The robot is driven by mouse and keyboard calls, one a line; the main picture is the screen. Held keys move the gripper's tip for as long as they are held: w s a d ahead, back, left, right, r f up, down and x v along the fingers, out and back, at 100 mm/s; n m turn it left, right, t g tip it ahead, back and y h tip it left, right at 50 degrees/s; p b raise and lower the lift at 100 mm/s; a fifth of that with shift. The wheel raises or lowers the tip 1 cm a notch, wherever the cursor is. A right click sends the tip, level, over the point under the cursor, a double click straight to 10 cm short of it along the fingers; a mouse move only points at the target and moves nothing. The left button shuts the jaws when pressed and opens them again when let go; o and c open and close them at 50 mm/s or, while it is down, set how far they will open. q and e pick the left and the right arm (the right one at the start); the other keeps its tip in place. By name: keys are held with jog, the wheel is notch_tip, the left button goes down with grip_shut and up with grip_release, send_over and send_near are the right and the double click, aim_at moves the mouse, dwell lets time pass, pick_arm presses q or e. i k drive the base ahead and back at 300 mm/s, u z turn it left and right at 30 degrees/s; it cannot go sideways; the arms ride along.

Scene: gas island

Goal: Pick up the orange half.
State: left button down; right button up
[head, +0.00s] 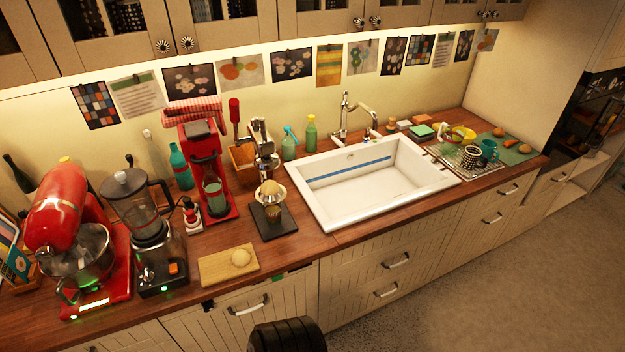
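Neither of my grippers can be made out in the head view, and nothing is seen touching the piece.
A blender (150,240) stands left of the board, with a red stand mixer (62,210) beyond it. A citrus press (264,150) on a dark base stands to the right, then a white sink (320,205). A red machine (206,165) stands behind.

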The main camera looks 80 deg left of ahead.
aim_at(268, 186)
jog(key=i, duration=1.45)
jog(key=u, duration=3.45)
